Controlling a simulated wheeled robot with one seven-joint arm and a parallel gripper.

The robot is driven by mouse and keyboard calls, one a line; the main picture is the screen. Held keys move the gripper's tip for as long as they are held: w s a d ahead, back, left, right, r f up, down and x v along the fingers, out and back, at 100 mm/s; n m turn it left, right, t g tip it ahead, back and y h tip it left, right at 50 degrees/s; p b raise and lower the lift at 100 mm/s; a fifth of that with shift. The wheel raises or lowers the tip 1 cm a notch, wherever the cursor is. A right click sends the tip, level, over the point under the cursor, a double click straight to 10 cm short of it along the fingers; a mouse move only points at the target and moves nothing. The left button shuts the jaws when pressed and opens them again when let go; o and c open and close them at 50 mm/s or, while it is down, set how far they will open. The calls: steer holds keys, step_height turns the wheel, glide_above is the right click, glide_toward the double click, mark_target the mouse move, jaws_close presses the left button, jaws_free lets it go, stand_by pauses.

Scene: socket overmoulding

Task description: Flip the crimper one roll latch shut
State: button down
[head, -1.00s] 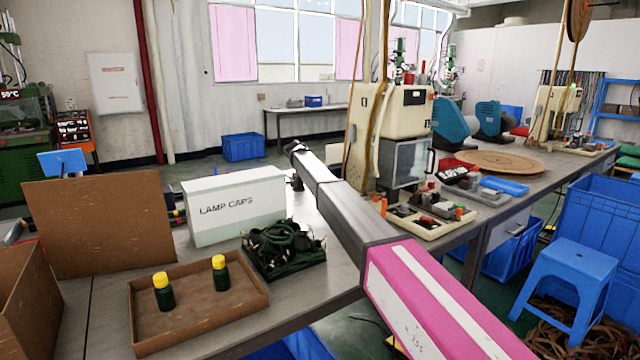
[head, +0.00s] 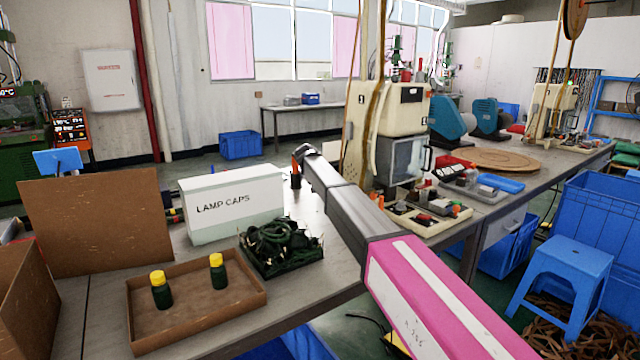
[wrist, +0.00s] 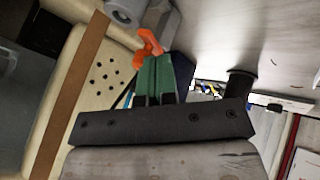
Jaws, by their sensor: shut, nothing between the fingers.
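The cream crimper one (head: 405,112), marked 1, stands on the bench behind my arm. It fills the left of the wrist view as a cream panel (wrist: 100,75) with several dark holes. My gripper shows in the wrist view as green fingers (wrist: 154,72), shut and empty. A bent orange lever (wrist: 149,43), which looks like the roll latch, lies right at the fingertips; I cannot tell whether they touch it. In the head view, an upright orange part (head: 296,164) shows beside the far end of my arm, where the fingers are hard to make out.
A grey roll-shaped part (wrist: 124,10) is just beyond the lever. On the bench are a white LAMP CAPS box (head: 232,205), a dark wire bundle (head: 280,246) and a cardboard tray (head: 205,330) with two yellow-capped bottles. A parts tray (head: 428,222) sits before the crimper.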

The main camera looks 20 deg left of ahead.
steer(key=n, duration=0.1)
steer(key=d+n+y, duration=0.1)
steer(key=shift+s+n+y, duration=0.2)
steer(key=shift+n+y, duration=0.1)
steer(key=shift+w, duration=0.1)
steer(key=shift+w+a, duration=0.1)
steer(key=shift+w, duration=0.7)
